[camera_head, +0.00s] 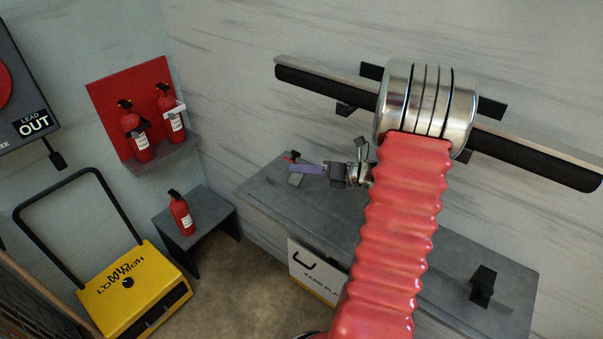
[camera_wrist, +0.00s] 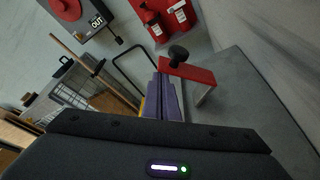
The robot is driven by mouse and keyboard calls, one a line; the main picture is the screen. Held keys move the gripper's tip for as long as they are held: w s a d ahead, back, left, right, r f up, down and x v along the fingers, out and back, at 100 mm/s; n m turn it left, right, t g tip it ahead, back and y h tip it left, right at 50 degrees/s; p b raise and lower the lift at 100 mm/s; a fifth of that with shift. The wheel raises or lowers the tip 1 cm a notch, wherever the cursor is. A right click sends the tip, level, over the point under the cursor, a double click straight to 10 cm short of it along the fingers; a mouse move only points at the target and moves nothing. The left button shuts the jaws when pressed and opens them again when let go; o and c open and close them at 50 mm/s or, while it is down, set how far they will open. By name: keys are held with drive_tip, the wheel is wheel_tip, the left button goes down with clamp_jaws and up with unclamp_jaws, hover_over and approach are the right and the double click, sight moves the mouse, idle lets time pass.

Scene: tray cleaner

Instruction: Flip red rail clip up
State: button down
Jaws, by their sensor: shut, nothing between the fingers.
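The red rail clip (camera_wrist: 190,72) is a flat red bar with a black knob on top. In the wrist view it extends from a grey metal bracket at the edge of the grey bench. In the head view the clip (camera_head: 291,155) is small, at the bench's left end. My gripper (camera_wrist: 165,90) has purple fingers, shut and empty. In the wrist view its fingertips are just left of the clip's knob end; I cannot tell whether they touch it. In the head view my gripper (camera_head: 294,168) is right at the clip and hides part of the bracket.
The grey bench (camera_head: 450,250) runs right, with a black fitting (camera_head: 483,286) near its right end. A dark rail (camera_head: 320,83) is on the wall above. A yellow cart (camera_head: 130,285) stands left.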

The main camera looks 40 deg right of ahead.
drive_tip(key=shift+w+d+r, duration=0.15)
drive_tip(key=shift+d, duration=0.35)
drive_tip(key=shift+a, duration=0.1)
